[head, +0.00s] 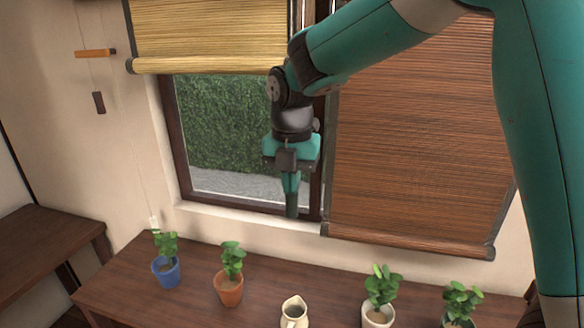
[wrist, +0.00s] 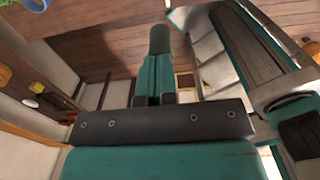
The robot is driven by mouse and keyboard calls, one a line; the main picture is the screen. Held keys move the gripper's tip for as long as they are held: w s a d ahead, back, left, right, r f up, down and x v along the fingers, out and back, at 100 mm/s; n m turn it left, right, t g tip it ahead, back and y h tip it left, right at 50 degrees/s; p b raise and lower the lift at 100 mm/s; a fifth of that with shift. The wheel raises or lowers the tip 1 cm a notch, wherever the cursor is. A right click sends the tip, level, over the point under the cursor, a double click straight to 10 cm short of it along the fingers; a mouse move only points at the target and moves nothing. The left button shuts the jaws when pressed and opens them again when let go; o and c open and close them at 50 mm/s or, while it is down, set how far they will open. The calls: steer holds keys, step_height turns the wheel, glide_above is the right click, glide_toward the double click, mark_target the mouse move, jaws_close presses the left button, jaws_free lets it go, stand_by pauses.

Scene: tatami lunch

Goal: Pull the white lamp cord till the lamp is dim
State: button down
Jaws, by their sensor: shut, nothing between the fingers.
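My gripper (head: 292,208) points down in front of the window frame, shut and empty. Its closed fingers also show in the wrist view (wrist: 160,45). A thin pale cord with a small white pull (head: 153,222) hangs along the wall at left, just above the table's far left corner. It is well to the left of my gripper and apart from it. I cannot tell whether this is the lamp cord. The lamp is not in view in the head view, so its brightness cannot be told.
A wooden bar (head: 95,53) and a dark pull (head: 99,102) hang at upper left. A yellow blind (head: 208,30) and a brown blind (head: 415,130) cover parts of the window. Several potted plants, one in a blue pot (head: 166,274), and a jug (head: 294,312) stand on the table (head: 195,290).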

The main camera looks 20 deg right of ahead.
steer(key=shift+s+f, duration=0.1)
steer(key=shift+f, duration=0.15)
step_height(320, 180, up, 6)
steer(key=p, duration=0.5)
steer(key=shift+f, duration=0.25)
step_height(320, 180, up, 9)
steer(key=b, duration=0.3)
steer(key=shift+b, duration=0.3)
stand_by(0.5)
steer(key=s+a+f+m+y+b, duration=0.2)
steer(key=s+f+m, duration=0.6)
steer(key=s+m, duration=0.3)
steer(key=s+a+f+m+y+b, duration=0.2)
steer(key=s+f+m, duration=0.6)
steer(key=s, duration=0.5)
steer(key=m+b, duration=0.1)
steer(key=m, duration=0.1)
steer(key=shift+s+f+m+b, duration=0.2)
steer(key=shift+f+m+b, duration=0.1)
steer(key=shift+m, duration=0.1)
steer(key=shift+a, duration=0.15)
